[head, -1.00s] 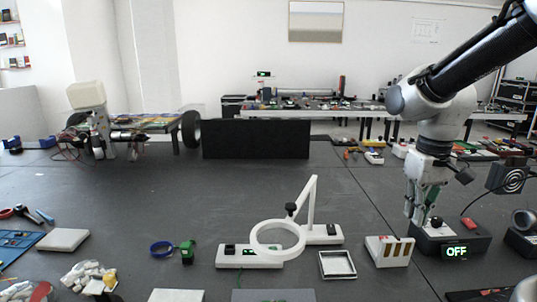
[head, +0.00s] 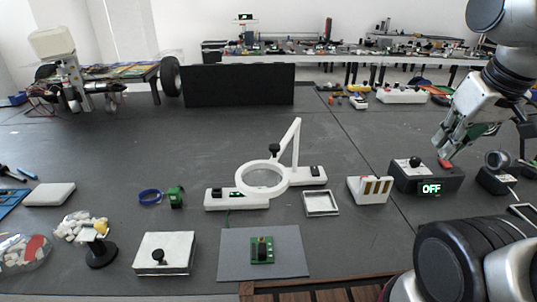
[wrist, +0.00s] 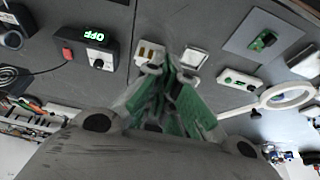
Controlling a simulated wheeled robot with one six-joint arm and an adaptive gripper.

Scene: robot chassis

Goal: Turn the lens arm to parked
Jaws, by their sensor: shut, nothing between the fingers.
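The lens arm is a white ring (head: 241,180) with a black knob (head: 274,149) at its back edge, in the middle of the head view. The ring also shows at the right of the wrist view (wrist: 262,98). My gripper (head: 445,145) is shut and empty, raised near the black OFF box (head: 427,180), well right of the ring. Its green-padded fingers meet in the wrist view (wrist: 166,68).
A slotted white block (head: 369,190) and a white square frame (head: 320,203) stand right of the ring. A grey mat (head: 235,262) with a green board and a white box with a black knob (head: 164,253) lie in front.

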